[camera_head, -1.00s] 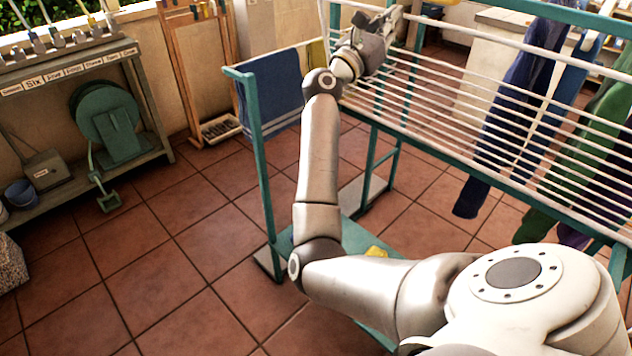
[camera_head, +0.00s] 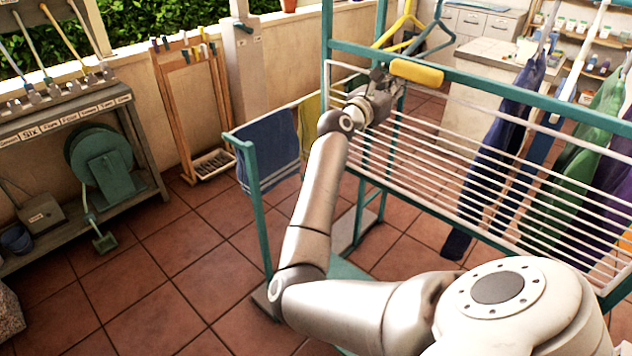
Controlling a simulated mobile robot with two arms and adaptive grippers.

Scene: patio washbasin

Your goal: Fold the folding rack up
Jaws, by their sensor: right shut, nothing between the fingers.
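The folding rack has a teal frame (camera_head: 485,82) and a panel of white rods (camera_head: 440,160). The panel slopes across the right half of the head view. A yellow grip (camera_head: 417,72) sits on its upper teal bar. A side wing at left carries a blue towel (camera_head: 268,150) and a yellow cloth (camera_head: 311,122). My right gripper (camera_head: 388,80) is shut and empty at the panel's upper left, just left of and below the yellow grip. I cannot tell whether it touches the rack. My arm hides part of the rack's lower frame. My left gripper is out of view.
Dark blue (camera_head: 495,150) and green garments (camera_head: 585,140) hang at the right of the rack. A shelf with a green reel (camera_head: 100,160) stands at left, a wooden stand (camera_head: 190,110) behind. The tiled floor (camera_head: 150,270) at left is clear.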

